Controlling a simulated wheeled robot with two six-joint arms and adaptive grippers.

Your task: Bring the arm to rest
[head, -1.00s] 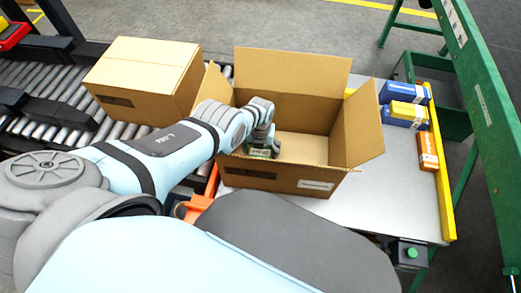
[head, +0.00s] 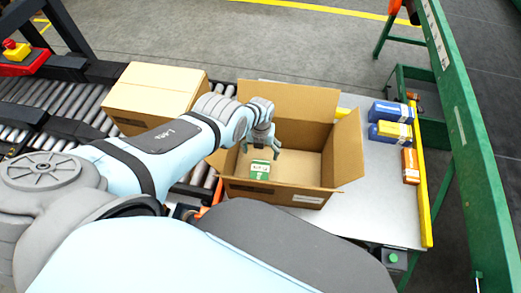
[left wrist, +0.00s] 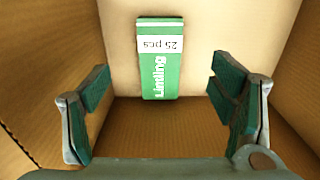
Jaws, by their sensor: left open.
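My left gripper (head: 262,142) is open and empty above the open cardboard box (head: 315,170). In the left wrist view its two green-padded fingers (left wrist: 160,108) stand wide apart. A green and white carton (head: 260,169) lies on the floor of the box, apart from the fingers. In the left wrist view the carton (left wrist: 160,72) shows "25 pcs" and "Limding" lettering, ahead of and between the fingertips. My left arm (head: 150,150) reaches in from the left over the rollers. My right gripper is not in view.
A closed cardboard box (head: 155,92) sits on the roller conveyor (head: 50,98). Blue, yellow and orange cartons (head: 390,132) stand on the right of the grey table (head: 375,200), beside a yellow rail (head: 424,190). A green frame (head: 470,150) rises at right.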

